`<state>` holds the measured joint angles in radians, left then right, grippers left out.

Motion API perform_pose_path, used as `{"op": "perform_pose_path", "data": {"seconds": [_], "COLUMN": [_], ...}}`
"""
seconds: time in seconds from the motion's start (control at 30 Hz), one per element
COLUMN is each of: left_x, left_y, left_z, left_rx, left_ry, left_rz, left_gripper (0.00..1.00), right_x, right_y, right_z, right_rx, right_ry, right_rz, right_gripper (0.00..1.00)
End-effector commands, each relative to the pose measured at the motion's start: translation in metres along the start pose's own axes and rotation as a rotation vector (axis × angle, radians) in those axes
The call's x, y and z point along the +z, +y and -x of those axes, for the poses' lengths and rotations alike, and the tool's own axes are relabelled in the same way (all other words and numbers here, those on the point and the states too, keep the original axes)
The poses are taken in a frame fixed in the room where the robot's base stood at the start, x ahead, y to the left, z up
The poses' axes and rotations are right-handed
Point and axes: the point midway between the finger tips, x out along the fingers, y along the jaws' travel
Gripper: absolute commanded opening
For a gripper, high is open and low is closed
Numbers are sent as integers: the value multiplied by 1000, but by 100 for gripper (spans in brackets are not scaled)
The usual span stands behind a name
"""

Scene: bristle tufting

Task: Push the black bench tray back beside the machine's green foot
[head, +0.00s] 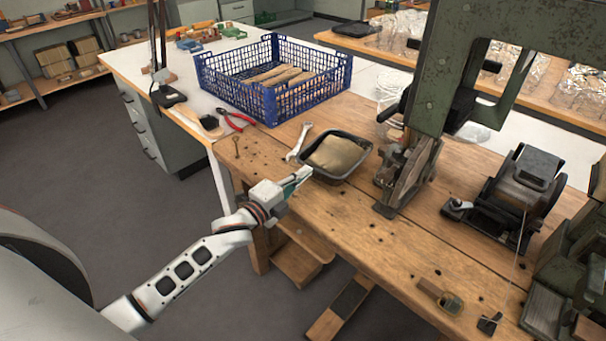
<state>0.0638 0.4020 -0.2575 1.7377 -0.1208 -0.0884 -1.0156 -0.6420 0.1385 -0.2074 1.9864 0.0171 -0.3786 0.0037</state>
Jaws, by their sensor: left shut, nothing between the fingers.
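The black bench tray (357,171) lies on the wooden workbench, with a tan, sack-like filling in it. It is left of the green machine (432,70), a short gap from the machine's lower part (405,178). The machine's foot is partly hidden behind that metal part. My left gripper (304,174) is shut and empty, its tips at the tray's near left side. I cannot tell whether they touch the tray. My right gripper is not in the head view.
A blue crate (270,104) with wooden pieces stands behind the tray. A wrench (298,143) and red pliers (236,121) lie left of the tray. A black tape-dispenser-like device (515,195) stands right. The bench front (385,240) is mostly clear.

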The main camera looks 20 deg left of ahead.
Motion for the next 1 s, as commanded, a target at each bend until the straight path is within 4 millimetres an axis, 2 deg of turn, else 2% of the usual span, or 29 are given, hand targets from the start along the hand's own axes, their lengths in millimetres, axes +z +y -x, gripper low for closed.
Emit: {"op": "perform_pose_path", "data": {"seconds": [0.23,0.33,0.8,1.0], "left_x": [0,0,0,0], "left_y": [0,0,2,1], "left_z": [-1,-9,-99,-114], "left_rx": [0,-2,1,0], "left_ry": [0,1,0,0], "left_rz": [0,1,1,0], "left_gripper": [0,0,0,0], "right_x": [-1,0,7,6], "right_y": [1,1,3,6], "right_z": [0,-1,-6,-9], "right_rx": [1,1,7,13], "right_ry": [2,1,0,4], "right_rz": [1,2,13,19], "right_gripper": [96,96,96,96]}}
